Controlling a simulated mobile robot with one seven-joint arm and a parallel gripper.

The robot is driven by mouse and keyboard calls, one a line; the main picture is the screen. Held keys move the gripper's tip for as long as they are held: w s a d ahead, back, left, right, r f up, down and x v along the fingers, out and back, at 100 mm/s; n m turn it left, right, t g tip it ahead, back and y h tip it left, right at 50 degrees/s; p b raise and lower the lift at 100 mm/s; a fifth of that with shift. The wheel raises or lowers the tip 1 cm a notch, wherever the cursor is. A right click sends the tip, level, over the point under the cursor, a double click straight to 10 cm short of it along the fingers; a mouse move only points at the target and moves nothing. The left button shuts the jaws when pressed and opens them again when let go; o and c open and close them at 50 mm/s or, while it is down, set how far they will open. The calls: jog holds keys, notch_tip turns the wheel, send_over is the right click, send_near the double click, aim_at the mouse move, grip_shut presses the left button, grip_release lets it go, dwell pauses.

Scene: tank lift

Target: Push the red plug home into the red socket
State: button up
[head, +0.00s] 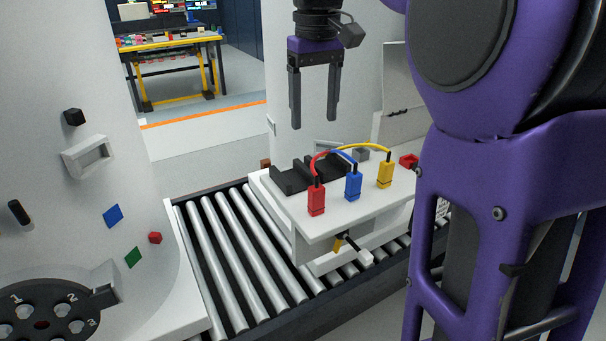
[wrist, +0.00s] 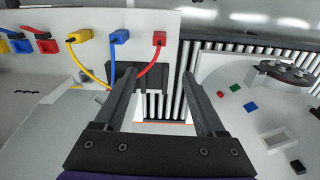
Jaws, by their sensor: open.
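The red plug (head: 317,203) stands upright on the white platform, at the left of a row with a blue plug (head: 353,187) and a yellow plug (head: 385,175). A red cable arcs from its top. The red plug also shows in the wrist view (wrist: 160,38), beyond my fingertips. A red block that looks like the red socket (head: 408,161) is at the platform's far right; it shows in the wrist view (wrist: 47,47) at upper left, apart from the plug. My gripper (head: 314,122) is open and empty, pointing down above and behind the red plug. The socket's opening is not clear.
The white platform (head: 330,231) rests on a roller conveyor (head: 237,262). A black slotted block (head: 292,178) sits behind the plugs, near the cables. Blue and yellow blocks (wrist: 21,46) lie beside the red socket. A white panel with a black numbered dial (head: 45,312) stands left.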

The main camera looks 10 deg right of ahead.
jog(key=b, duration=0.3)
send_near(317, 187)
jog(key=f, duration=0.3)
jog(key=w+f, duration=0.1)
jog(key=f, duration=0.1)
jog(key=shift+a+f, duration=0.3)
jog(key=shift+f, duration=0.05)
jog(key=shift+s+d+f+b, duration=0.1)
jog(key=shift+f+b, duration=0.1)
jog(key=shift+f, duration=0.8)
jog(key=shift+w+d+f+b, duration=0.1)
jog(key=shift+f+b, duration=0.15)
jog(key=shift+f, duration=0.7)
jog(key=shift+s+d+f+b, duration=0.1)
jog(key=shift+f+b, duration=0.1)
jog(key=shift+f, duration=0.8)
grip_shut()
